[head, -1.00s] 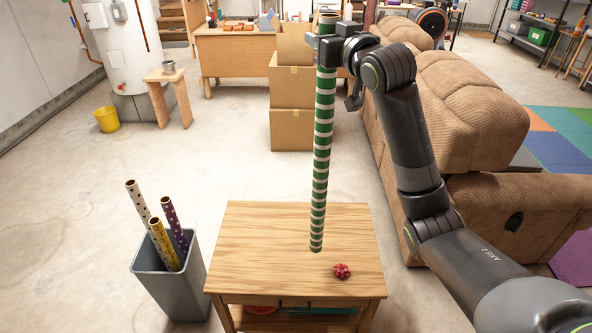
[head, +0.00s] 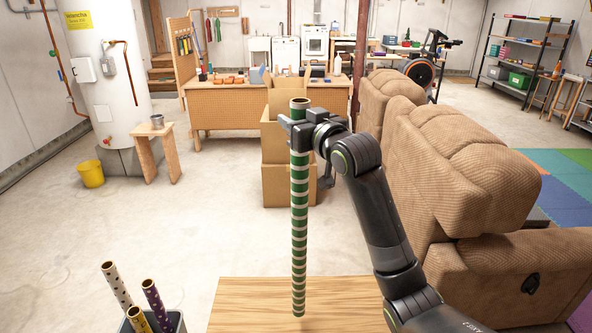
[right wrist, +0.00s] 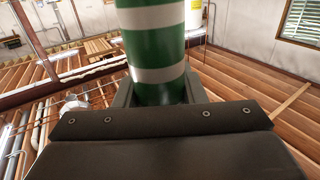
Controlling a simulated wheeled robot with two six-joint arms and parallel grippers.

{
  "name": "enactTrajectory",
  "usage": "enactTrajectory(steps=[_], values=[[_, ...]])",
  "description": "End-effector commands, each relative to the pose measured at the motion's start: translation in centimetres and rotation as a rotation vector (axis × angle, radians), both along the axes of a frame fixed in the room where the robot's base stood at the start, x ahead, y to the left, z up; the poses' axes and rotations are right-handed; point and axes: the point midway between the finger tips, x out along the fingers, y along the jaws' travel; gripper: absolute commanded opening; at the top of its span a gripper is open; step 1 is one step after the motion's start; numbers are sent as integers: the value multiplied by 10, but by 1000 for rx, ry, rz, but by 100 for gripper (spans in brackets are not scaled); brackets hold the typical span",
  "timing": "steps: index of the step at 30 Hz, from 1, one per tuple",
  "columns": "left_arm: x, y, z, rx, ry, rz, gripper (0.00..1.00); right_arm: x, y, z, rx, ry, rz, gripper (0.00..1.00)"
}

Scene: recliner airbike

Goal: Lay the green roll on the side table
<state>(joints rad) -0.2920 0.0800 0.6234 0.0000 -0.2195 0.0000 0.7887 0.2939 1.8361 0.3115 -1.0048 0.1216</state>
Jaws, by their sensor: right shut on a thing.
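The green roll (head: 299,220), a long tube with white stripes, hangs upright in the head view. My right gripper (head: 297,133) is shut on it near its upper end. In the right wrist view the roll (right wrist: 155,45) stands between the fingers. The wooden side table (head: 240,305) is at the bottom of the head view, cut off by the frame edge. The roll's lower end shows in front of the tabletop; I cannot tell the gap between them. My left gripper is not in view.
A grey bin (head: 172,318) with several patterned rolls stands left of the table. A brown recliner (head: 460,170) is on the right. Stacked cardboard boxes (head: 285,185) stand behind the roll. Open floor lies to the left.

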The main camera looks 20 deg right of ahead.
Motion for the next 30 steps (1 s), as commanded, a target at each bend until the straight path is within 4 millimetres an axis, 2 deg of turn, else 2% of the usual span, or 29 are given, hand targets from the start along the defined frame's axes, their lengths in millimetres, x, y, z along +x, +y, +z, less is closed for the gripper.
enactTrajectory(steps=[7, 14, 18, 25, 26, 30], values=[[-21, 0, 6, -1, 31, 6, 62, 0, 0, -27, 1, 0, 1, 10], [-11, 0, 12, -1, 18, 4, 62, -1, 0, -57, 1, 0, 0, 10], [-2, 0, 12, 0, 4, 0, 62, -1, 0, -59, 1, -4, 0, 10], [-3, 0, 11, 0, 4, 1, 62, -1, 0, -62, 1, -3, 0, 10], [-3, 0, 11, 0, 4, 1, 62, 0, 0, -62, 0, -2, 0, 39], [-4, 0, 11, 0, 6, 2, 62, 0, 0, -62, 0, -2, 0, 58]])
